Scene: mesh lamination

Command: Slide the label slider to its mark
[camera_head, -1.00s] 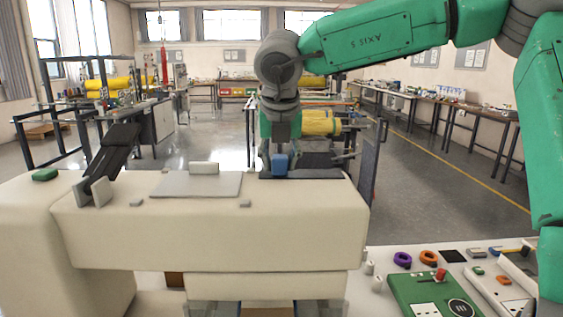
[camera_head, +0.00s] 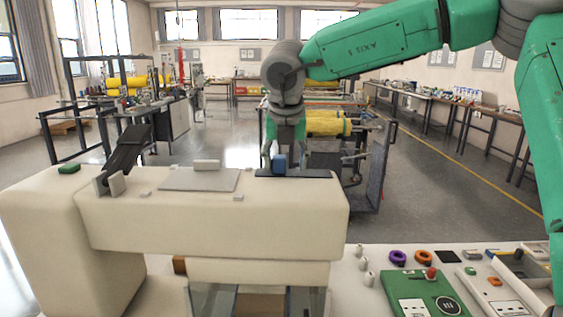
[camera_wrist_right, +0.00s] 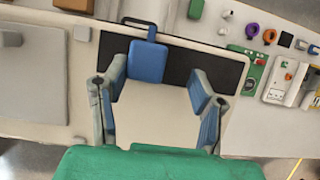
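The blue slider block (camera_head: 279,163) sits on a dark flat track (camera_head: 318,174) on top of the cream machine. In the right wrist view the block (camera_wrist_right: 148,62) is nearer the left end of the track (camera_wrist_right: 220,70), with a thin dark loop behind it. In the head view the right gripper (camera_head: 285,156) is down over the track. I cannot make out a mark. My left gripper is not in view.
A grey plate (camera_head: 200,180) with a pale block on it lies left of the track. A black angled bracket (camera_head: 125,155) and green pad (camera_head: 69,169) are farther left. A side table holds a green panel (camera_head: 420,290), rings and small parts.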

